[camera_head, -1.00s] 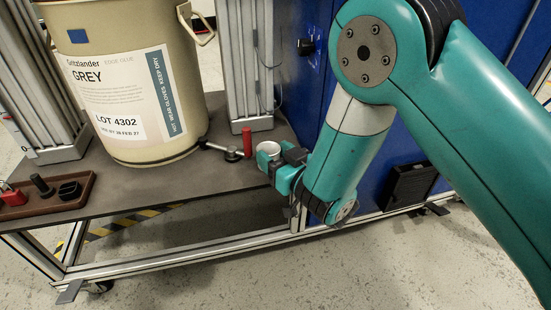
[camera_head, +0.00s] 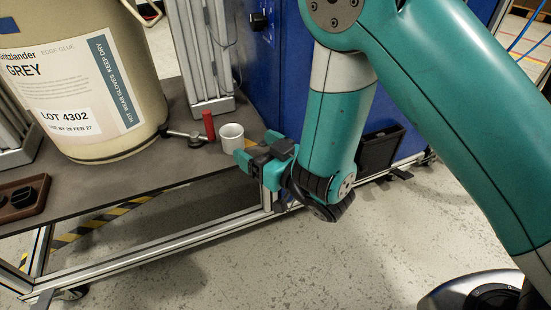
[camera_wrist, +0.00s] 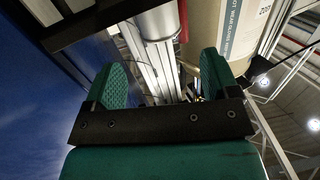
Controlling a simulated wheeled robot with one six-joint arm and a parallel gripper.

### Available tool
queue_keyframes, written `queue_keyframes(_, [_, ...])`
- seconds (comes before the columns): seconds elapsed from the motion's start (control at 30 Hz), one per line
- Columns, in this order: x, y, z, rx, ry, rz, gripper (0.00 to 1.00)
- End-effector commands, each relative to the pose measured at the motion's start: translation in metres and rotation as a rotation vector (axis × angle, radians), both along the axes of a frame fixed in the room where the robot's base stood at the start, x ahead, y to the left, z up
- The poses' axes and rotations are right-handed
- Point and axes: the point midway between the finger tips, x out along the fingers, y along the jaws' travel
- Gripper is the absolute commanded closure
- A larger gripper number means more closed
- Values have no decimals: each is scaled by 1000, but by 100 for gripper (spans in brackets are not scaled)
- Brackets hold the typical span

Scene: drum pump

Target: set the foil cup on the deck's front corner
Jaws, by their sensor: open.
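The foil cup (camera_head: 231,139), pale and silvery, stands upright on the deck (camera_head: 110,189) near its right front corner, just right of a red handle. My gripper (camera_head: 252,159) is to the right and in front of the cup, outside the deck's edge, and looks apart from it. In the wrist view my gripper (camera_wrist: 162,78) shows two green fingers spread apart with nothing between them. A silvery cylinder that looks like the cup (camera_wrist: 156,20) is beyond the fingers at the top.
A large beige drum (camera_head: 90,90) stands on the deck at left. A lever valve with a red handle (camera_head: 209,125) lies beside the cup. A brown tray (camera_head: 25,207) is at the far left. A blue cabinet (camera_head: 262,85) stands behind.

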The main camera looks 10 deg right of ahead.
Motion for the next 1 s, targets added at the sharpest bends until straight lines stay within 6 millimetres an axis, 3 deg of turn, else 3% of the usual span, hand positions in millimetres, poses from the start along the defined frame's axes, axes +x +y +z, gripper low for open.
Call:
queue_keyframes(0.2, [-33, -27, 2, -3, 5, -2, 19])
queue_keyframes(0.4, [-46, -37, 1, -1, 2, -1, 19])
queue_keyframes(0.57, [-44, -38, 2, -3, 8, -11, 19])
queue_keyframes(0.67, [-33, -42, 8, -23, 58, -55, 19])
queue_keyframes(0.83, [-10, -57, 26, -87, 276, -172, 19])
queue_keyframes(1.0, [-20, -70, 50, -159, 564, -201, 19])
